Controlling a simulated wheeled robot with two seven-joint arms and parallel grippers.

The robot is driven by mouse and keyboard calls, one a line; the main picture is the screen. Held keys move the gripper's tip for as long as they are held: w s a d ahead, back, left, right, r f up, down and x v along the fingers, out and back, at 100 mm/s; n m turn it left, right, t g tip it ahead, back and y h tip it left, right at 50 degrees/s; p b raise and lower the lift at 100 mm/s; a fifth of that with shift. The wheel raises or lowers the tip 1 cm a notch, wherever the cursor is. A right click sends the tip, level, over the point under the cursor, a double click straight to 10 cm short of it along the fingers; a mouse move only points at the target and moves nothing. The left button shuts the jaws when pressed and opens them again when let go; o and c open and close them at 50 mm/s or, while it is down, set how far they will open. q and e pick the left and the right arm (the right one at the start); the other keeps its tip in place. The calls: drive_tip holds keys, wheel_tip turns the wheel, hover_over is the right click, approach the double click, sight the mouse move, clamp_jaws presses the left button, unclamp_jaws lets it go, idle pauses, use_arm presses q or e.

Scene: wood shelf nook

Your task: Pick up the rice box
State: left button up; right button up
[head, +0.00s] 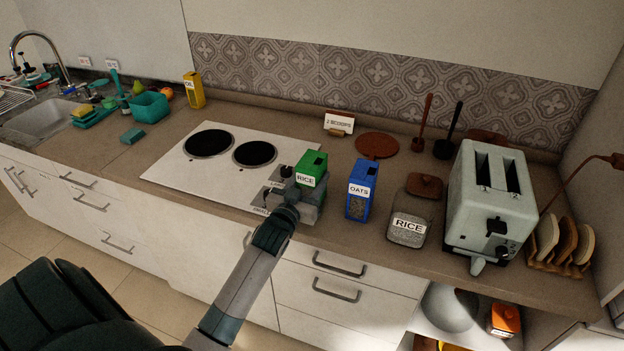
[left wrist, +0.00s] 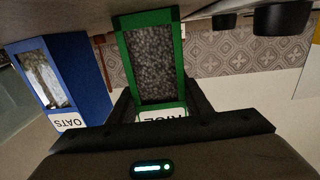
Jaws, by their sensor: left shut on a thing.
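The green rice box (head: 312,166) stands upright at the front right of the white hob, its RICE label facing me. My left gripper (head: 296,192) is shut on it, with the fingers at its sides. In the left wrist view the green box (left wrist: 150,62) sits between the two dark fingers (left wrist: 155,100), its clear window showing pale grains and its label partly hidden by the gripper. I cannot tell whether the box touches the counter. My right gripper is not in view.
A blue oats box (head: 360,188) stands just right of the rice box; it also shows in the left wrist view (left wrist: 90,75). A glass RICE jar (head: 408,228) and a toaster (head: 490,205) stand further right. The white hob (head: 190,178) is left.

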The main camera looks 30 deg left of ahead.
sight(312, 160)
use_arm(q)
wheel_tip(312, 160, up, 10)
drive_tip(key=shift+r+b, duration=0.1)
drive_tip(key=shift+b, duration=0.9)
